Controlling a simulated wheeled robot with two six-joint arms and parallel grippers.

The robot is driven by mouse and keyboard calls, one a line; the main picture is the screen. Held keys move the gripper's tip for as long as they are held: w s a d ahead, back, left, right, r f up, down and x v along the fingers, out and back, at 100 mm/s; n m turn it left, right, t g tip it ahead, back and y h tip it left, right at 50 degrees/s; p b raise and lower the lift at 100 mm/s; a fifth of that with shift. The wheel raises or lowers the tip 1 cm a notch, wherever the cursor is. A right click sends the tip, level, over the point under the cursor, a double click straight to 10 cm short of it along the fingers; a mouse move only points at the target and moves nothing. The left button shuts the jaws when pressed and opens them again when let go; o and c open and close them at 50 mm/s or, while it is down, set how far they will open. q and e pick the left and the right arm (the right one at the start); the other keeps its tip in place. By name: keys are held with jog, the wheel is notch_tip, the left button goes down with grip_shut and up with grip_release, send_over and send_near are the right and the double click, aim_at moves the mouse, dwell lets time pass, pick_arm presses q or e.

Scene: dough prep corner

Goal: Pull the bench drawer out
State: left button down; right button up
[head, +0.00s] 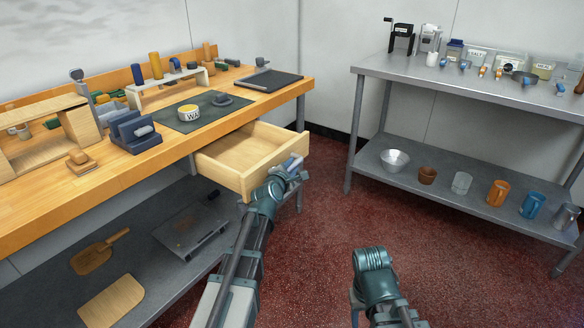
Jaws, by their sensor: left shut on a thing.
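The bench drawer (234,166) is a pale wooden box under the right part of the wooden workbench. It stands well out from the bench, and its inside looks empty. My left gripper (291,168) is at the outer side of the drawer front and is shut on the drawer's handle. The handle itself is mostly hidden by the gripper and wrist. My right arm shows at the bottom, over the floor and away from the drawer, but its fingers do not show.
The workbench (110,190) carries a dark mat (172,119), a tape roll (189,112) and a blue block holder (134,132). Its lower shelf holds boards. A metal rack (462,88) with jars and mugs stands right. The red floor between is clear.

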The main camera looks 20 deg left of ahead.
pick_arm(q)
jog(key=c, duration=0.7)
grip_release()
jog(key=shift+s, duration=0.2)
